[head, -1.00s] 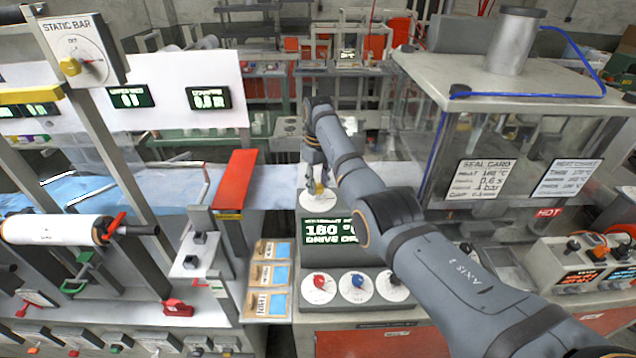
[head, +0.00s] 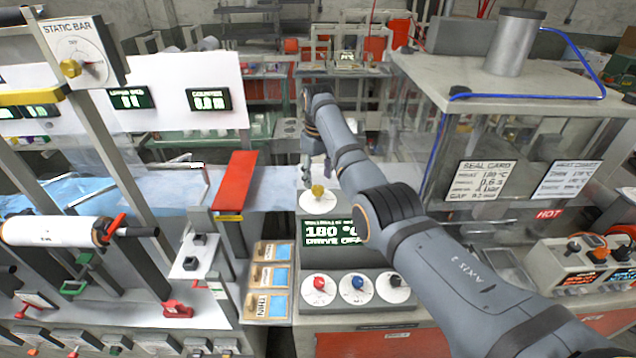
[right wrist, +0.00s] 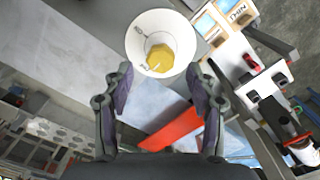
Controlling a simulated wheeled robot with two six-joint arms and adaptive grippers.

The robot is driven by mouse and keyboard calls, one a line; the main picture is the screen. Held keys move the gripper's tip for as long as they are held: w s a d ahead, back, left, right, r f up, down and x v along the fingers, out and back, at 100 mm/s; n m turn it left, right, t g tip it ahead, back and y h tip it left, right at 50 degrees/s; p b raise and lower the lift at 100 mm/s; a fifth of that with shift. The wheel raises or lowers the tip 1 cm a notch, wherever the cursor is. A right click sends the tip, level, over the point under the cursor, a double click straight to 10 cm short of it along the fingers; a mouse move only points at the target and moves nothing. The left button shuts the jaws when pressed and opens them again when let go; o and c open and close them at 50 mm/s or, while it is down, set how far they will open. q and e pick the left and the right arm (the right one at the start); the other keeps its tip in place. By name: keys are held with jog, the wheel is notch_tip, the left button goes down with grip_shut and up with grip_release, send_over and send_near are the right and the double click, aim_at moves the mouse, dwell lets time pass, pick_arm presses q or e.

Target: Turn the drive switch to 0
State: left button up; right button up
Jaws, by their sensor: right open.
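The drive switch is a yellow knob (head: 318,190) on a white round dial (head: 312,204) at the back of the grey console. It also shows in the right wrist view as a yellow faceted knob (right wrist: 160,58), with small dark marks on the dial to its left. My right gripper (head: 316,172) is open, just above and behind the knob. In the right wrist view my right gripper (right wrist: 159,78) has its fingers wide apart, with the knob ahead of the gap and nothing between them. The setting of the knob is too small to read. My left gripper is not in view.
A display (head: 331,232) with green text sits in front of the dial; its text looks garbled. Red (head: 319,284) and blue (head: 357,284) knobs sit nearer on the console. A red bar (head: 236,180) stands left, a clear-walled machine (head: 520,90) right.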

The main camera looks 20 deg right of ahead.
aim_at(318, 188)
notch_tip(318, 188, up, 9)
dwell(0.6)
